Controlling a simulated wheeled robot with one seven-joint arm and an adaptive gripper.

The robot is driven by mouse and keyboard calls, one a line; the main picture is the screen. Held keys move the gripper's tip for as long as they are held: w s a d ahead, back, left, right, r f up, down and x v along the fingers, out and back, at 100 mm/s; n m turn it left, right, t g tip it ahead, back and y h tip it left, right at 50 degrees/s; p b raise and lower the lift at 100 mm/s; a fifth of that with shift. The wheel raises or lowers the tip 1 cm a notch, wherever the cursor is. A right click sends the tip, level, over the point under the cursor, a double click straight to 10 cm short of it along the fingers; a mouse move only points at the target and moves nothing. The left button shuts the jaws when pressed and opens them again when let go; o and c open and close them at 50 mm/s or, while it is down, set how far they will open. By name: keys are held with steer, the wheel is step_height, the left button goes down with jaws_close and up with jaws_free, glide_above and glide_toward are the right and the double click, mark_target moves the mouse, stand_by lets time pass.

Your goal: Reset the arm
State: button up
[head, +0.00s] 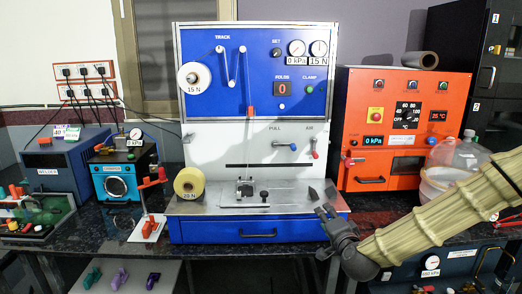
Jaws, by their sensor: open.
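My gripper (325,206) is at the end of my arm, which reaches in from the right edge under a ribbed tan cover. Its dark fingers are apart and point up and to the left, with nothing seen between them. In the picture it overlaps the right front corner of the blue and white machine (215,150). I cannot tell how far it stands from that machine or whether it touches it.
An orange oven-like machine (353,150) stands at the right, with a clear vessel (463,150) behind my arm. A yellow roll (189,183) sits at the blue machine's left. A red-and-white stand (151,225) and blue boxes (66,160) fill the left bench.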

steer(key=s+a+f+n+g, duration=0.1)
steer(key=s+f+n+g, duration=0.15)
steer(key=s+f, duration=0.5)
steer(key=s+a+f+n+g+p, duration=0.1)
steer(key=s+f+n+g, duration=0.3)
steer(key=f, duration=0.7)
steer(key=s+a+f+g, duration=0.1)
steer(key=s+f+g, duration=0.1)
steer(key=s+f, duration=0.6)
steer(key=s+d+f+n+g, duration=0.1)
steer(key=s+f, duration=0.3)
steer(key=s, duration=0.5)
steer(key=s+d+f+n+g+h+p, duration=0.1)
steer(key=s+f+g, duration=0.3)
steer(key=s, duration=0.6)
steer(key=s+d+f+n+g, duration=0.2)
steer(key=s+f, duration=0.4)
steer(key=s, duration=0.4)
steer(key=shift+d+n+g+h, duration=0.3)
steer(key=shift+d+n+g, duration=0.05)
steer(key=shift+d+n, duration=0.35)
